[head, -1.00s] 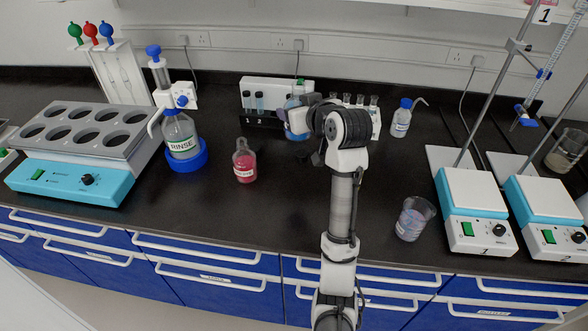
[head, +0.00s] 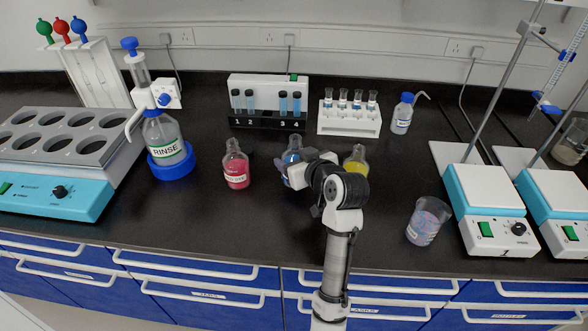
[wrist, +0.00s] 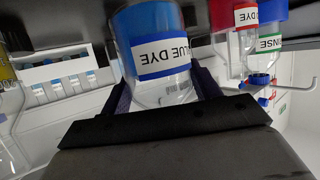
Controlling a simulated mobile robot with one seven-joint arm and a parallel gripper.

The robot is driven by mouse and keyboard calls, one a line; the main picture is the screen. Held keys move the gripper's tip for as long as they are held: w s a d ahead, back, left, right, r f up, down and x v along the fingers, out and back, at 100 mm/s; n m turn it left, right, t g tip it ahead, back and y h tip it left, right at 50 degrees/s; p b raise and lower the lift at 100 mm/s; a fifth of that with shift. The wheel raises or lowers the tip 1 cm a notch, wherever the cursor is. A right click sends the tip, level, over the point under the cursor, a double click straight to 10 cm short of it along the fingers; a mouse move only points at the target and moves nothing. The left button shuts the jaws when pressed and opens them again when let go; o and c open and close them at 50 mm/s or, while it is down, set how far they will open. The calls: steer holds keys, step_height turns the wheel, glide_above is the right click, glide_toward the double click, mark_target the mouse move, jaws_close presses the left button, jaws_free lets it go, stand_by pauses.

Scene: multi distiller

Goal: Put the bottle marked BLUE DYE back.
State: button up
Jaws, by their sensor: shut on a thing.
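The BLUE DYE bottle (head: 291,154) is a clear bottle with blue liquid, between the red and yellow bottles in the head view. My gripper (head: 293,172) is shut on it. In the wrist view the bottle (wrist: 160,62), with its label showing, sits between my two dark fingers (wrist: 165,95). My gripper hides the bottle's lower part in the head view, so I cannot tell whether it touches the bench.
A red dye bottle (head: 236,170) stands to the left and a yellow bottle (head: 356,160) close to the right, partly behind my arm. Tube racks (head: 268,122) (head: 348,124) stand behind. A beaker (head: 427,222) stands at the right. Bench in front of the red bottle is clear.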

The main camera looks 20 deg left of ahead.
step_height(320, 180, down, 3)
steer(key=shift+w+a+r+b, duration=0.1)
steer(key=shift+w+r+b, duration=0.05)
steer(key=shift+b, duration=0.5)
steer(key=shift+r, duration=0.1)
steer(key=shift+f, duration=0.2)
steer(key=o, duration=1.3)
